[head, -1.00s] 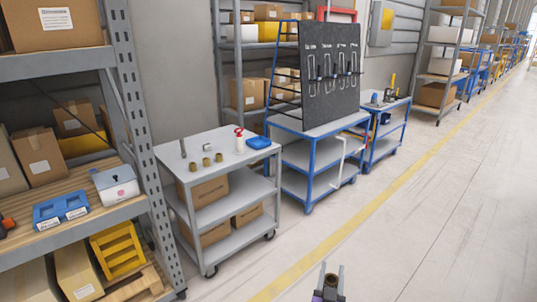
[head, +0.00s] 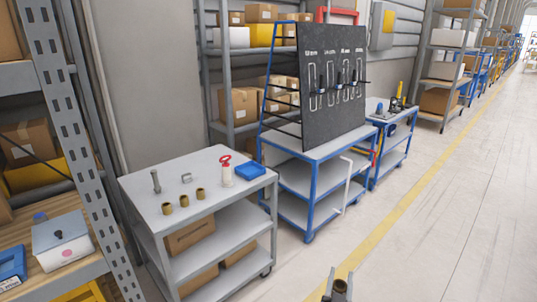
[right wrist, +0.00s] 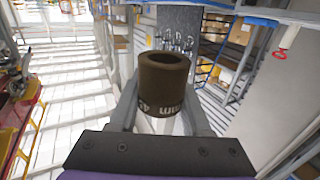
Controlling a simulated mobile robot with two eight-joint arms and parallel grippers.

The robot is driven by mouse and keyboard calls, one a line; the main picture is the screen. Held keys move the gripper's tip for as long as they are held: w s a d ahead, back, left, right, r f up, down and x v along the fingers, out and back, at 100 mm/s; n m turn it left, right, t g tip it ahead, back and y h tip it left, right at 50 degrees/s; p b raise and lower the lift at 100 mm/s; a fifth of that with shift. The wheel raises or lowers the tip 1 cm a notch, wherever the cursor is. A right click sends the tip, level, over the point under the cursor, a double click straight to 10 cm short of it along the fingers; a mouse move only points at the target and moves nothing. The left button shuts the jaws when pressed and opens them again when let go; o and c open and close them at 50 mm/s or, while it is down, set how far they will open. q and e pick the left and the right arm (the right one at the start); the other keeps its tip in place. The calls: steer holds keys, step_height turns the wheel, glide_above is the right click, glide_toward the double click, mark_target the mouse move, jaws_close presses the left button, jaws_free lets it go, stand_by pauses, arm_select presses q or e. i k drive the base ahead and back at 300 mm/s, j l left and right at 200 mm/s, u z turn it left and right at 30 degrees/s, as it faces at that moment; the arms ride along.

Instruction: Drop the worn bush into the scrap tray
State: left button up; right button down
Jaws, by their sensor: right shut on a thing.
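My right gripper (head: 338,288) shows at the bottom edge of the head view. In the right wrist view it is shut on the worn bush (right wrist: 163,88), a dark brown hollow cylinder with pale lettering, held between the two grey fingers. The bush is in the air, away from any surface. A small blue tray (head: 250,170) lies at the far right corner of the grey cart's top; I cannot tell whether it is the scrap tray. My left gripper is not in view.
The grey cart (head: 150,191) carries several brass bushes (head: 184,200), a metal pin (head: 156,182), a small grey block (head: 187,178) and a white bottle with a red top (head: 226,174). A blue cart with a dark tool board (head: 333,95) stands behind. Shelving rises at left. The floor at right is clear.

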mark_target(253, 172)
steer(key=i+z, duration=0.3)
steer(key=i, duration=0.35)
steer(key=i+j+z, duration=0.15)
steer(key=i+z, duration=0.15)
steer(key=i, duration=0.3)
steer(key=i+l+z, duration=0.1)
steer(key=i, duration=0.5)
steer(key=i+l, duration=0.1)
steer(key=i, duration=0.55)
steer(key=i+j+u, duration=0.1)
steer(key=u, duration=0.35)
steer(key=i+u, duration=0.25)
steer(key=u, duration=0.2)
steer(key=i+l+u, duration=0.1)
steer(key=u, duration=0.35)
steer(key=i+u, duration=0.35)
